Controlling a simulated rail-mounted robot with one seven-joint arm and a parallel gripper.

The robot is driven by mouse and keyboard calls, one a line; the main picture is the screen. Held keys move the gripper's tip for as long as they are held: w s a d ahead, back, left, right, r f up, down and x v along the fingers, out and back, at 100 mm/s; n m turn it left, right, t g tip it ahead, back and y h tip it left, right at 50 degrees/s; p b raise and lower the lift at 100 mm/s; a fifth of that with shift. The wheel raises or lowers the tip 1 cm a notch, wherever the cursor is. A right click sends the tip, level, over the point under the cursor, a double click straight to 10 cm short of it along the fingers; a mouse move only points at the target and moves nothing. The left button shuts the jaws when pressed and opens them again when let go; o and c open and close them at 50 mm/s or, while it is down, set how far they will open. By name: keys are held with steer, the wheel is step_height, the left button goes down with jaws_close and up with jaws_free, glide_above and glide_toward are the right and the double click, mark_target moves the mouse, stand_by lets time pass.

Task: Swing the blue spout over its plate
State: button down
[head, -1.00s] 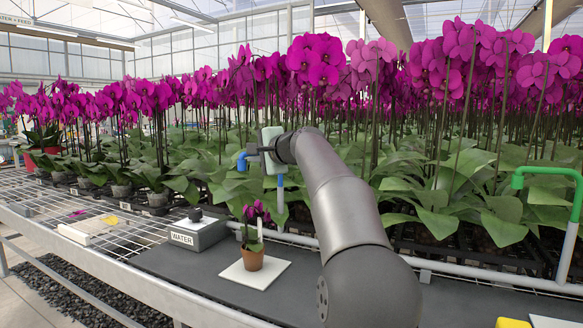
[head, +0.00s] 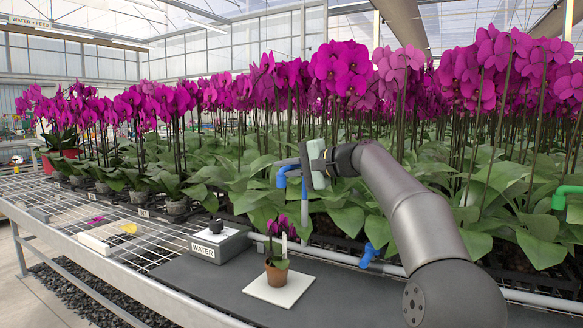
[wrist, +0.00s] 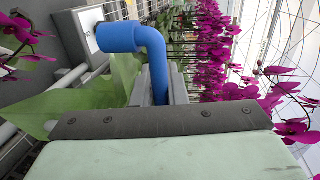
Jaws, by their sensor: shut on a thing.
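The blue spout (head: 281,175) is a bent tube on an upright pipe (head: 304,212) at the edge of the flower bed. In the wrist view it is a thick blue elbow (wrist: 150,52), its outlet end toward the left. My gripper (wrist: 160,88) is shut on the spout's upright part, and its fingers are partly hidden by its own body. The head view shows my gripper (head: 298,172) at the spout's top. A white plate (head: 298,289) lies on the dark bench, lower and in front, bearing a small potted orchid (head: 277,272).
A grey WATER box (head: 232,247) with a black knob stands left of the plate. A blue fitting (head: 369,254) sits on the rail right of the plate. A green spout (head: 567,195) stands at far right. Tall orchids (head: 340,75) crowd behind. Dark bench beside the plate is clear.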

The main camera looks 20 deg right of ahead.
steer(key=c, duration=1.5)
jaws_free()
steer(key=shift+o, duration=0.2)
steer(key=p+v, duration=0.2)
steer(key=v, duration=1.5)
steer(key=shift+s, duration=0.2)
steer(key=shift+d, duration=0.1)
